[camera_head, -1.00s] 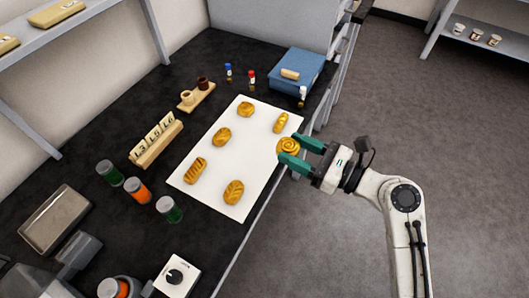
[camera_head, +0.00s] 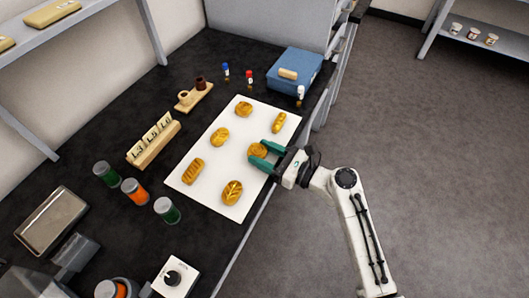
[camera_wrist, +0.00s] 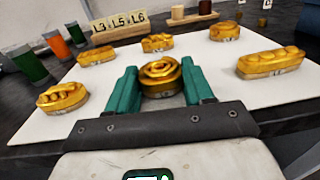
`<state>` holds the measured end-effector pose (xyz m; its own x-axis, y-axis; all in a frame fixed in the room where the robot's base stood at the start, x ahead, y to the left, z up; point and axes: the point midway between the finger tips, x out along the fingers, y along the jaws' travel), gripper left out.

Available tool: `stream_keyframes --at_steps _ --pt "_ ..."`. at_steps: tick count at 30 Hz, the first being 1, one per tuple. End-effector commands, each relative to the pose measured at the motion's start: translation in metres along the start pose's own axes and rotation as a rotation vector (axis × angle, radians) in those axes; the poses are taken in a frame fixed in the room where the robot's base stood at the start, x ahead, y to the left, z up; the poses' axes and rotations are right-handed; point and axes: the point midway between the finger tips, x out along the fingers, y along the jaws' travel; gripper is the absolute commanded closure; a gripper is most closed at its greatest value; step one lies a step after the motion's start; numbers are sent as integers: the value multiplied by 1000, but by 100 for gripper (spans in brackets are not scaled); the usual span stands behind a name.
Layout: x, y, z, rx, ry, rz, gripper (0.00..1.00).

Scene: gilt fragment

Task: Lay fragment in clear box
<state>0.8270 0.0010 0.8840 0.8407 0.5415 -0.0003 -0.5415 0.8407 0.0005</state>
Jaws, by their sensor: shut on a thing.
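My gripper (camera_head: 266,154) has green fingers and is shut on a round gold fragment (camera_head: 257,151) with a spiral top, over the white sheet. The wrist view shows this fragment (camera_wrist: 160,76) between the fingers (camera_wrist: 160,92); I cannot tell whether it touches the sheet. Other gold fragments lie on the sheet: an oval one (camera_head: 232,193), a ridged one (camera_head: 192,171), a round one (camera_head: 220,137), one at the back (camera_head: 243,108) and a long one (camera_head: 278,122). I cannot make out a clear box for certain.
The white sheet (camera_head: 215,200) lies on the black bench. A blue box (camera_head: 300,64) stands at the back right, a label rack (camera_head: 154,140) to the left. Several jars (camera_head: 135,191) and a metal tray (camera_head: 50,220) stand left. A white dial device (camera_head: 175,277) is in front.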

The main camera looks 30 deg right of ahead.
Motion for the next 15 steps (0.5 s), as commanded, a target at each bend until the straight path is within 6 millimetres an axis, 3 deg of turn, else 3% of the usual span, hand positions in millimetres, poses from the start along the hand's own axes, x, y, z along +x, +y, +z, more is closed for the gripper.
stream_keyframes --at_steps 11,12,15 --pt "0 0 -4 0 0 0 77" --pt "0 0 -4 -1 -1 0 46" --pt "0 0 -4 -1 0 0 37"
